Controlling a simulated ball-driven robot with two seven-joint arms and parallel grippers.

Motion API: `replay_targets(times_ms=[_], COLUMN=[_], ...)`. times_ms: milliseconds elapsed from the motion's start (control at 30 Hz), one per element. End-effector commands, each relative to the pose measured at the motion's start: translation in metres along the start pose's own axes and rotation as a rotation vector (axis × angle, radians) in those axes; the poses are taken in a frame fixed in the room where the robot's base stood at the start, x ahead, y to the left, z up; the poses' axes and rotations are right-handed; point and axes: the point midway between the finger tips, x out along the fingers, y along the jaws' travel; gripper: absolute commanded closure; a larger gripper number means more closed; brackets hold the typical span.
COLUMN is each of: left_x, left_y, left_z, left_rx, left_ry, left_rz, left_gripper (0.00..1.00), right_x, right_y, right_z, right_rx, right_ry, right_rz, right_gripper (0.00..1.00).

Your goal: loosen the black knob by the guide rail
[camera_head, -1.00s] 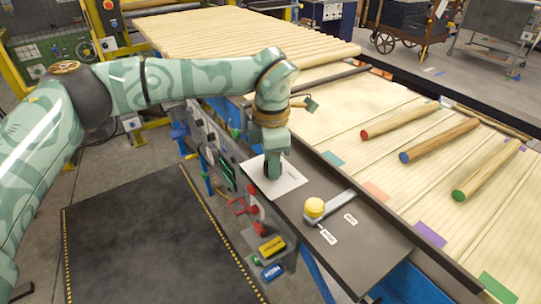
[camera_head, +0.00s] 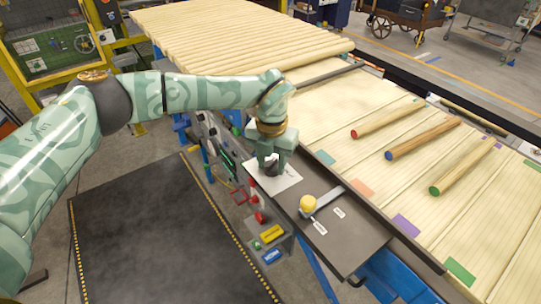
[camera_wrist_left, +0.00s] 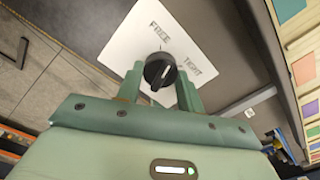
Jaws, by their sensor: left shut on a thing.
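The black knob (camera_wrist_left: 160,71) sits on a white plate (camera_wrist_left: 168,42) printed FREE and TIGHT. In the left wrist view FREE is above the knob and TIGHT is to its right. My left gripper (camera_wrist_left: 159,84) is shut on the knob, one finger on each side. A short pale mark shows on the knob's face; which word it points at is hard to tell. In the head view my left gripper (camera_head: 271,162) points down over the white plate (camera_head: 287,179), and its fingers hide part of the knob. My right gripper is not in view.
The slatted light wood bed (camera_head: 375,175) behind carries three turned rods with coloured ends. A dark rail runs along the bed's near edge. Dark floor mat (camera_head: 165,235) lies in front.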

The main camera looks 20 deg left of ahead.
Motion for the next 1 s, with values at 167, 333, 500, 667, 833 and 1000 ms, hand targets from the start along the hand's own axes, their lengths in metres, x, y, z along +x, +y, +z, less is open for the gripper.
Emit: replay_targets(times_ms=[167, 333, 500, 667, 833, 1000], left_x=[-0.006, -0.005, -0.005, -0.004, -0.004, -0.004], left_y=[0.000, 0.000, -0.001, 0.000, 0.000, 0.000], left_z=[0.002, 0.002, 0.003, 0.003, 0.003, 0.004], left_rx=[-0.157, -0.285, -0.381, -0.440, -0.471, -0.481], left_ry=[-0.008, -0.009, -0.010, -0.010, -0.011, -0.011], left_rz=[-0.001, -0.002, -0.002, -0.002, -0.002, -0.002], left_gripper=[0.86, 0.86, 0.86, 0.86, 0.86, 0.85], right_x=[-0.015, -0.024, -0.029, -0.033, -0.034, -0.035], right_y=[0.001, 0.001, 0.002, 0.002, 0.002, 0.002], right_z=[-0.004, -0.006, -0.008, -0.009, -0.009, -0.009], right_rx=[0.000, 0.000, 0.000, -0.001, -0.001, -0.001], right_ry=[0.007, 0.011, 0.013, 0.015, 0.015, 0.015], right_rz=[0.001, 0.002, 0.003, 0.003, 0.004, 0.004], right_gripper=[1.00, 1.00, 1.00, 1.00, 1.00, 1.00])
